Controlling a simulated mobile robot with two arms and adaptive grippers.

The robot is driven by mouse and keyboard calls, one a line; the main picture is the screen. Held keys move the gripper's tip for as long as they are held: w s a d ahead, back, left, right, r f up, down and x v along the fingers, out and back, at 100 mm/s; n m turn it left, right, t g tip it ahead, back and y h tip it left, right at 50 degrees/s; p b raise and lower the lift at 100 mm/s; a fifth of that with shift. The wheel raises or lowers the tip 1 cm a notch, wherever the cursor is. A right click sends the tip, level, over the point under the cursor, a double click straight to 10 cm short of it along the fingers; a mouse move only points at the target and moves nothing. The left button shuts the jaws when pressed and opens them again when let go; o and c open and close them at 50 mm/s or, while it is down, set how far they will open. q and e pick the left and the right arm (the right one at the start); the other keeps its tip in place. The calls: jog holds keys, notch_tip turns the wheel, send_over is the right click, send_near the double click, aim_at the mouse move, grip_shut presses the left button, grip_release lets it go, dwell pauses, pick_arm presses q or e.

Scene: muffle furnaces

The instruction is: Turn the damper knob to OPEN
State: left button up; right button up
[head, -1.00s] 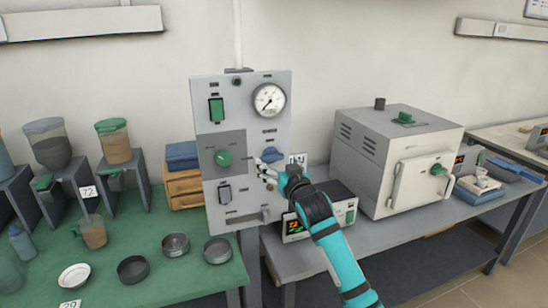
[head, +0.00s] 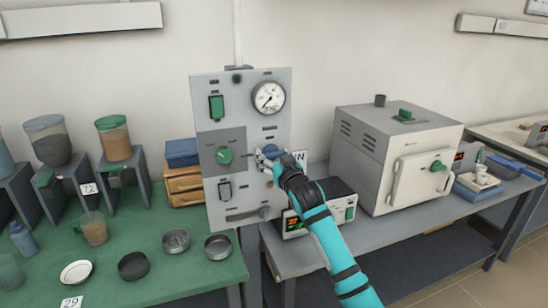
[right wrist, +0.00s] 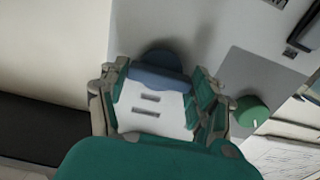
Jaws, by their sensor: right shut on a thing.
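The grey upright panel (head: 220,209) stands in the middle of the head view. It carries a blue knob (head: 270,150) on its right side and a green knob (head: 224,156) on its left. The labels are too small to read, so I cannot tell a marked OPEN position. My right gripper (head: 268,159) is at the blue knob and partly covers it. In the right wrist view the fingers (right wrist: 157,80) stand on both sides of the blue knob (right wrist: 160,78), shut on it. The green knob (right wrist: 252,115) shows apart to the right. My left gripper is out of view.
A pressure gauge (head: 268,98) and green switch (head: 216,108) sit higher on the panel. A white furnace (head: 395,150) stands right on the grey bench, with a controller box (head: 340,190) behind my right arm. Bowls and hoppers stand left on the green table (head: 200,275).

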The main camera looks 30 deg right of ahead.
jog(key=shift+c, duration=0.4)
jog(key=m+p, duration=0.2)
jog(key=m, duration=0.1)
jog(key=shift+r+m+p, duration=0.15)
jog(key=shift+m+p, duration=0.15)
jog(key=shift+m, duration=0.1)
jog(key=m+p, duration=0.3)
jog(key=m, duration=0.2)
jog(key=m+p, duration=0.3)
jog(key=m, duration=0.2)
jog(key=shift+m, duration=0.3)
jog(key=shift+m+p, duration=0.8)
jog(key=shift+m, duration=0.8)
jog(key=shift+f+m, duration=0.2)
jog(key=shift+m, duration=0.1)
jog(key=o, duration=1.2)
jog(key=shift+d, duration=0.1)
